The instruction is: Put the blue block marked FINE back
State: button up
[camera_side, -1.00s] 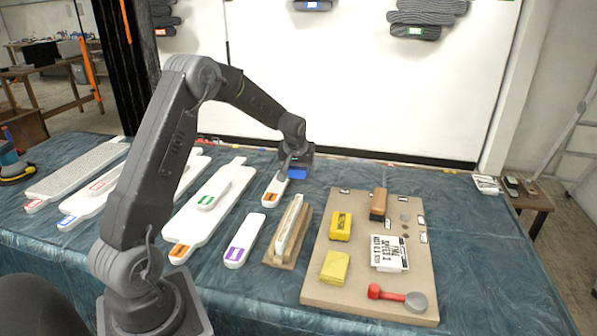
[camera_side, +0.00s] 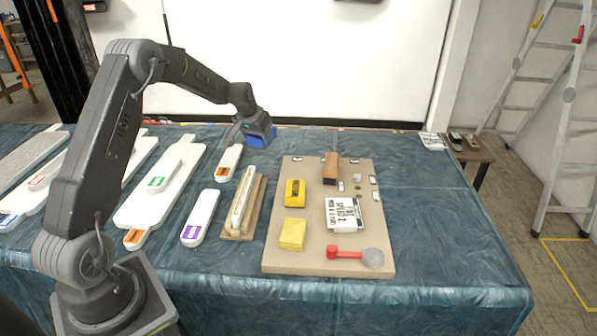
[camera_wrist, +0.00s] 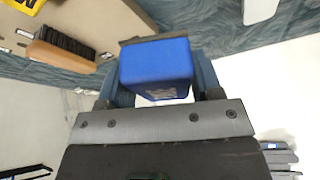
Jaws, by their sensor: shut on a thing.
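My gripper (camera_side: 258,138) is shut on the blue block (camera_side: 262,140), near the back edge of the table, right of a small white piece with an orange label (camera_side: 229,161). In the wrist view the blue block (camera_wrist: 156,66) sits between the jaws of my gripper (camera_wrist: 160,78). Pale printing shows on one face, too small to read. The side view does not show clearly how high the block is above the table.
A tan board (camera_side: 290,255) holds a wooden brush (camera_side: 330,168), a yellow block (camera_side: 295,192), a yellow cloth-like piece (camera_side: 292,234), a printed card (camera_side: 343,214) and a red-handled tool (camera_side: 345,252). A wooden holder (camera_side: 245,208) stands left of it. The table right of the board is clear.

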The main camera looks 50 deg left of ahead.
jog(key=shift+w+d+f, duration=0.15)
jog(key=shift+w, duration=0.15)
send_over(299, 172)
jog(key=s, duration=0.1)
jog(key=f, duration=0.6)
jog(key=shift+d+f, duration=0.25)
jog(key=shift+f, duration=2.05)
jog(key=shift+f, duration=0.2)
jog(key=o, duration=0.9)
